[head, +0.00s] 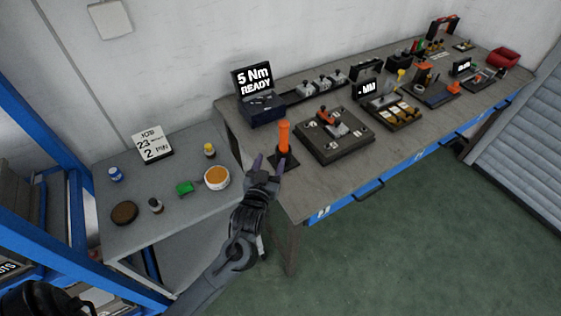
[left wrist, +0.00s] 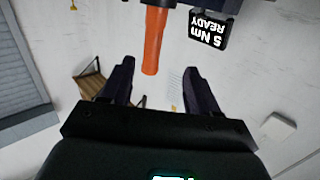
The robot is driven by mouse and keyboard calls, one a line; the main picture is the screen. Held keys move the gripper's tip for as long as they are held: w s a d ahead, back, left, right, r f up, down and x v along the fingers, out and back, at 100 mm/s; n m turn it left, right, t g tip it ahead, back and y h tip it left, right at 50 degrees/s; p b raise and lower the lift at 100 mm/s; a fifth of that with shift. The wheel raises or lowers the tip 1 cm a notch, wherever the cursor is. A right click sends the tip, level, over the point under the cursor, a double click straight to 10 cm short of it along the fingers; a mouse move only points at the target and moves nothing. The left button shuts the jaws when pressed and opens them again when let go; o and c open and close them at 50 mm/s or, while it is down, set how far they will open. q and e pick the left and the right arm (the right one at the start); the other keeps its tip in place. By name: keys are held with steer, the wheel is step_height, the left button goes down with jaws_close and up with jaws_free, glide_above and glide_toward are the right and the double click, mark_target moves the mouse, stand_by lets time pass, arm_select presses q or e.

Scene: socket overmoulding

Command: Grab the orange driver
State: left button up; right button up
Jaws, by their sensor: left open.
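The orange driver (head: 284,136) stands upright in a dark holder (head: 285,160) near the left end of the long grey bench. In the left wrist view the driver (left wrist: 154,42) shows upside down, its end beyond and between my fingertips. My left gripper (head: 270,163) is open and empty, just left of and in front of the driver in the head view. Its two fingers (left wrist: 158,75) show apart in the left wrist view, with no visible contact with the driver. My right gripper is not seen.
A black box with a "5 Nm READY" display (head: 253,80) stands behind the driver. A dark fixture plate (head: 335,137) lies close on its right. A lower side table (head: 165,215) on the left holds jars, a green piece and a job sign (head: 152,143).

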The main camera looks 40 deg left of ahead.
mark_target(282, 142)
arm_select(q)
steer(key=shift+t, duration=0.3)
steer(key=b+x, duration=0.1)
steer(key=x, duration=0.1)
steer(key=f+b+x, duration=0.1)
steer(key=x, duration=0.1)
steer(key=b+x, duration=0.2)
steer(key=x, duration=0.1)
steer(key=shift+w+d+f, duration=0.15)
steer(key=shift+d+f, duration=0.05)
steer(key=shift+d, duration=0.15)
steer(key=shift+w+a+f, duration=0.1)
steer(key=shift+w+a, duration=0.05)
steer(key=shift+w, duration=0.1)
steer(key=b+x, duration=0.1)
steer(key=x, duration=0.4)
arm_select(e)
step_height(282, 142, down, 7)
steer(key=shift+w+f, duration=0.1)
arm_select(q)
steer(key=shift+c, duration=0.5)
jaws_close()
